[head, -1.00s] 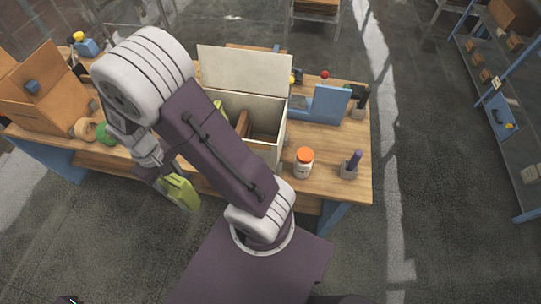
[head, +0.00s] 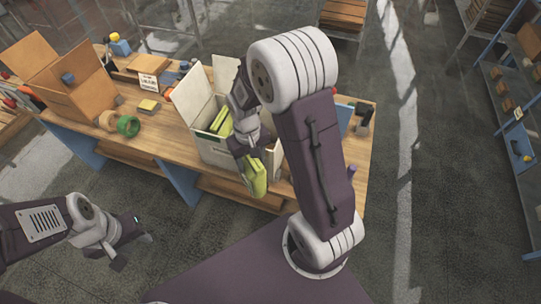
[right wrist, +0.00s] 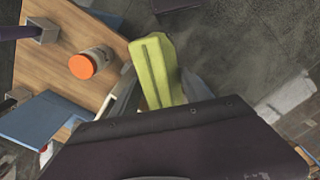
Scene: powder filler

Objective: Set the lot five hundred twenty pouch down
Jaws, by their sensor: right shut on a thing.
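A yellow-green pouch (head: 255,178) hangs from my right gripper (head: 249,153), in front of the white open box (head: 208,150) near the table's front edge. The right wrist view shows the pouch (right wrist: 157,70) between the two fingers of this gripper (right wrist: 158,92), which is shut on it. No lot number is readable on it. More yellow-green items (head: 222,122) show inside the white box. My left gripper (head: 132,250) is empty, its fingers apart, over the floor in front of the table. My right arm hides the table's right part in the head view.
A cardboard box (head: 62,75) stands at the table's left, with green and tan rolls (head: 127,125) beside it. A white sign (head: 148,83) stands behind. The right wrist view shows an orange-capped jar (right wrist: 90,63) and a blue panel (right wrist: 38,122). Bare wood shows left of the white box.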

